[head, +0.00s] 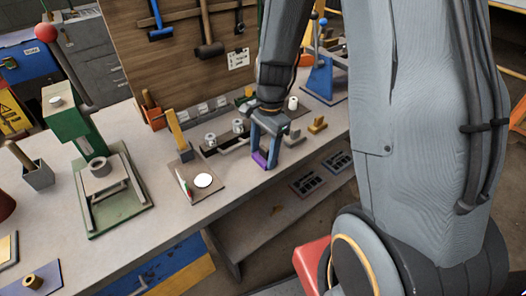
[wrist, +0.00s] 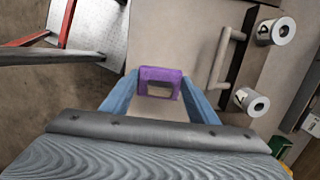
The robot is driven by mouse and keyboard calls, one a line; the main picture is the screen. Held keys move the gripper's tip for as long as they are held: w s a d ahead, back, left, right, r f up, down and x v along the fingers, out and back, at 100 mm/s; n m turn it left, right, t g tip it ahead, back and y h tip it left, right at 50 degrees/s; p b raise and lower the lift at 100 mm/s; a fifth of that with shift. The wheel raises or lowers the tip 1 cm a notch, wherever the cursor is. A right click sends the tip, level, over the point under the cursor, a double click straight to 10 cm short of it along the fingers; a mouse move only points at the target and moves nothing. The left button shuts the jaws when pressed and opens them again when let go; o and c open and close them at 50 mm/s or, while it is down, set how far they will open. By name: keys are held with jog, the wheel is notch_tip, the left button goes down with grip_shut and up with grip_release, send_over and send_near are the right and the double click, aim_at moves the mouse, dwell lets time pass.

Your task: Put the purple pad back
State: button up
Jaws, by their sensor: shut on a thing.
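The purple pad (wrist: 160,75) is a small purple block with a rectangular opening in it. In the wrist view it sits between the blue fingers of my gripper (wrist: 157,92), which is shut on it. In the head view the purple pad (head: 261,159) shows at the lower end of my gripper (head: 264,152), close to the front edge of the bench. I cannot tell whether the pad touches the bench top.
The bench (head: 225,190) holds a green press (head: 90,140) at the left and a board with a white disc (head: 203,180) left of my gripper. Metal cylinders (head: 238,126) stand on a dark rack behind it.

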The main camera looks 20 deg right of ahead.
jog(key=shift+f, duration=0.1)
jog(key=o, duration=1.1)
notch_tip(320, 180, up, 11)
jog(key=d+b, duration=0.1)
jog(key=b, duration=0.1)
jog(key=s+a+f+n+t+h, duration=0.1)
jog(key=s+f+n, duration=0.2)
jog(key=s+n, duration=0.6)
jog(key=shift+s+n+t, duration=0.15)
jog(key=shift+n+t, duration=0.15)
jog(key=shift+n, duration=2.4)
